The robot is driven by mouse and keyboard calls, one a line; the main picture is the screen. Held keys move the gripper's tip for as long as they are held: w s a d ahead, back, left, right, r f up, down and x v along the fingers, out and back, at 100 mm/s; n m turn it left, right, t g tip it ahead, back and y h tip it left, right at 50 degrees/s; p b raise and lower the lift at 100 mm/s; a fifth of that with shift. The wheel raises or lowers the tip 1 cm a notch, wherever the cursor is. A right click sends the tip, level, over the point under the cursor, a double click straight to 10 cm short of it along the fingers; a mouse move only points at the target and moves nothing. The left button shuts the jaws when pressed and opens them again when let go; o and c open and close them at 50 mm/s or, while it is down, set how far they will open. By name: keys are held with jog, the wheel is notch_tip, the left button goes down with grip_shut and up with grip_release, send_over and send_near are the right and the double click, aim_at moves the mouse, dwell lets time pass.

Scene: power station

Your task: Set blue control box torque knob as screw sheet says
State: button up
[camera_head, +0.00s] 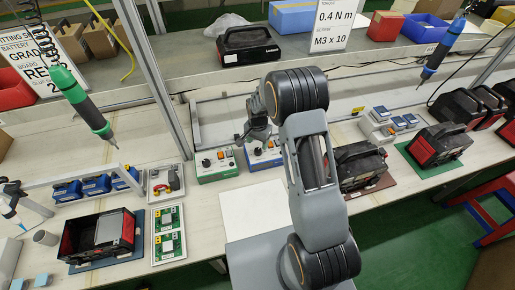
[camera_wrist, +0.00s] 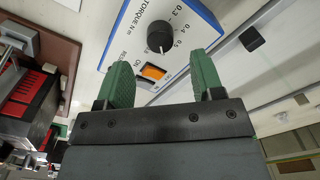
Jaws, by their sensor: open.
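The blue control box (camera_head: 264,157) stands on the bench behind my arm, partly hidden by it. In the wrist view its white face (camera_wrist: 128,40) carries a black round torque knob (camera_wrist: 160,36), with 0.3, 0.4 and 0.5 printed to its right. A small pale mark shows on the knob's lower edge; its exact setting is hard to tell. An orange switch (camera_wrist: 153,72) sits below the knob. My gripper (camera_wrist: 162,75) is open, its green fingers apart and empty, with the knob beyond the gap. The screw sheet (camera_head: 333,25) at the back reads 0.4 N m, M3 x 10.
A green control box (camera_head: 215,165) stands close to the left of the blue one. A blank white sheet (camera_head: 254,207) lies in front. Black-and-red battery packs (camera_head: 358,167) stand to the right. A green-tipped screwdriver (camera_head: 86,105) hangs at left, a blue one (camera_head: 440,50) at right.

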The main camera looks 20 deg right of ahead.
aim_at(258, 150)
jog(key=shift+f+p, duration=0.4)
jog(key=shift+f, duration=2.3)
jog(key=shift+c, duration=0.2)
jog(key=c, duration=0.9)
